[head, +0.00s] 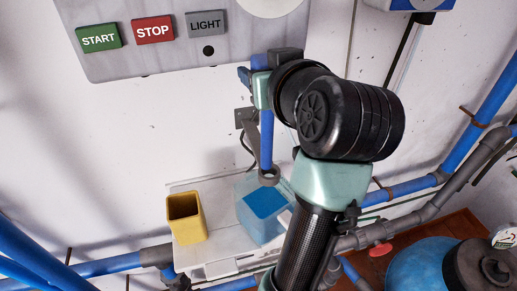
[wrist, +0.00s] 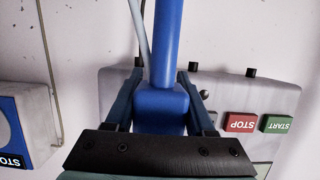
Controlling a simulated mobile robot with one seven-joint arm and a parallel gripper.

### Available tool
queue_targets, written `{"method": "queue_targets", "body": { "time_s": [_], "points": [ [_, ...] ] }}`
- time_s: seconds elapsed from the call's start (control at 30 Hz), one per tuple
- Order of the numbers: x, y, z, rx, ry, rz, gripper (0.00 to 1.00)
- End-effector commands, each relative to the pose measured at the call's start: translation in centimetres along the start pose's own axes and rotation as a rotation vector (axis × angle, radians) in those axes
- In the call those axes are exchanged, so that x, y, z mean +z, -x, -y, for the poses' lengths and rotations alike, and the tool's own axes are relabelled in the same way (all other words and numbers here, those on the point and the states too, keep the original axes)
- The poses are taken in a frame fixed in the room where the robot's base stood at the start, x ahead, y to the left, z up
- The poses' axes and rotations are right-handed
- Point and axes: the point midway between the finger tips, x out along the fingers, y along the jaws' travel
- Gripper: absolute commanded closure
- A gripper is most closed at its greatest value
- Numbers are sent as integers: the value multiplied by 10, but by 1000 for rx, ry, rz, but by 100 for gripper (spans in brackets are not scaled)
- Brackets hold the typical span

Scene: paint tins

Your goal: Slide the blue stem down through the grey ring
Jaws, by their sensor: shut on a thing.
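The blue stem (head: 267,138) hangs upright in the head view, with a thicker blue block at its top. My gripper (head: 262,78) is shut on that block. In the wrist view, the fingers of my gripper (wrist: 162,88) flank the block of the blue stem (wrist: 166,42) on both sides. The grey ring (head: 269,178) is on a bracket from the wall, at the stem's lower end. The stem's tip meets the ring in the head view, but I cannot tell whether it is inside it or just above. The ring is out of the wrist view.
A pale blue, see-through tub (head: 262,225) stands below the ring on a white shelf. A yellow open box (head: 186,218) is left of it. A panel with START, STOP and LIGHT labels (head: 152,29) is above. Blue and grey pipes (head: 410,187) run along the wall.

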Motion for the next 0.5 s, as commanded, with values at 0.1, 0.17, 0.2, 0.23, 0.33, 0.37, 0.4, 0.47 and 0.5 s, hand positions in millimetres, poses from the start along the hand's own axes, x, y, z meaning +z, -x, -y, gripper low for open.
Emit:
{"method": "queue_targets", "body": {
  "time_s": [0.1, 0.17, 0.2, 0.23, 0.33, 0.37, 0.4, 0.47, 0.5],
  "points": [
    [-3, 2, -5, 1, -1, -2, 86],
    [-3, 2, -6, 1, -1, -1, 86],
    [-3, 2, -7, 1, -1, -1, 86],
    [-4, 2, -7, 1, -1, -1, 86],
    [-4, 2, -7, 1, -1, -1, 86],
    [-4, 2, -7, 1, -1, -1, 86],
    [-4, 2, -7, 1, 0, -1, 86],
    [-4, 2, -7, 1, 0, -1, 86],
    [-4, 2, -7, 1, 0, -1, 86]
  ]
}}
